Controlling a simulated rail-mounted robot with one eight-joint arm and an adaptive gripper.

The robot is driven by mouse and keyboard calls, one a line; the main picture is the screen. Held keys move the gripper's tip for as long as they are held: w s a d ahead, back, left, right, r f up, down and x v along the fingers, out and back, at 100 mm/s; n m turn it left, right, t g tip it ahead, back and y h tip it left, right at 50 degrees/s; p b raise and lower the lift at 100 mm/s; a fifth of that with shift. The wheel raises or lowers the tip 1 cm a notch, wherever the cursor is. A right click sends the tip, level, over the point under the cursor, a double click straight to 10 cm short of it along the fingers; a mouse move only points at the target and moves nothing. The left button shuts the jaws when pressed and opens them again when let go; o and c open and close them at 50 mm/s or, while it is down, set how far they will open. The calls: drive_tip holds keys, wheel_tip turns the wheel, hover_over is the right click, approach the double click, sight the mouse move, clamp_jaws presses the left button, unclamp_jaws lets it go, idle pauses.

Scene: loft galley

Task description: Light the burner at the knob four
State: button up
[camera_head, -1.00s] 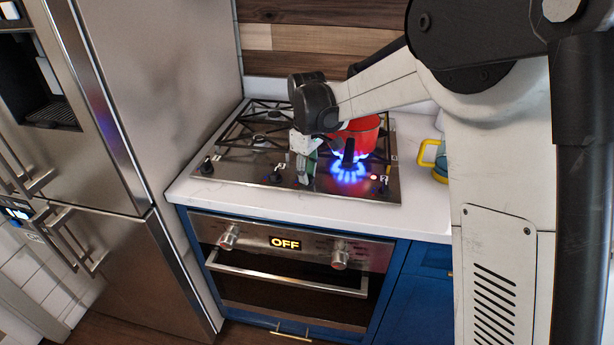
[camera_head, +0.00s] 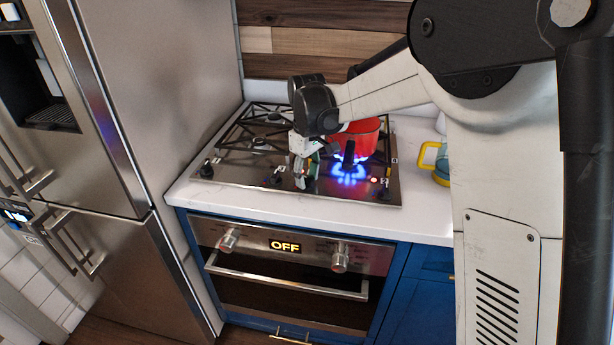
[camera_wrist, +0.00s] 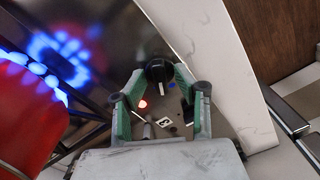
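My gripper (camera_wrist: 158,78) points down at the front of the cooktop, its two green-padded fingers either side of a black knob (camera_wrist: 158,70). The fingers look apart, with little room around the knob; whether they touch it is unclear. A white mark shows on the knob. A red light (camera_wrist: 142,104) glows near it, with a small label (camera_wrist: 163,122) that looks like a 3. In the head view my gripper (camera_head: 306,174) partly hides this knob. A blue flame (camera_head: 349,172) burns to its right, under a red pot (camera_head: 359,138).
Other knobs stand along the front, at the left (camera_head: 206,169), middle (camera_head: 277,180) and right (camera_head: 384,191). A red light (camera_head: 374,180) glows by the right one. The white counter (camera_head: 420,222) is clear in front. A yellow-handled item (camera_head: 428,155) stands right. The oven display (camera_head: 285,244) reads OFF.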

sight(307, 178)
wheel_tip(307, 178, up, 12)
idle(0.7)
drive_tip(key=s+d+r+m+t, duration=0.2)
drive_tip(key=s+d, duration=0.4)
drive_tip(key=s, duration=0.2)
drive_tip(key=s+d+r+m+t, duration=0.2)
drive_tip(key=s+d+r+m, duration=0.1)
drive_tip(key=s+d, duration=0.4)
drive_tip(key=s+d+f+m+t, duration=0.1)
drive_tip(key=s+d+f+m, duration=0.1)
drive_tip(key=s, duration=0.6)
drive_tip(key=s+d+f+m+t, duration=0.2)
drive_tip(key=s+d+f, duration=0.2)
drive_tip(key=s, duration=0.3)
drive_tip(key=shift+s+f+m, duration=0.3)
drive_tip(key=shift+s+f, duration=0.1)
drive_tip(key=shift+f, duration=0.15)
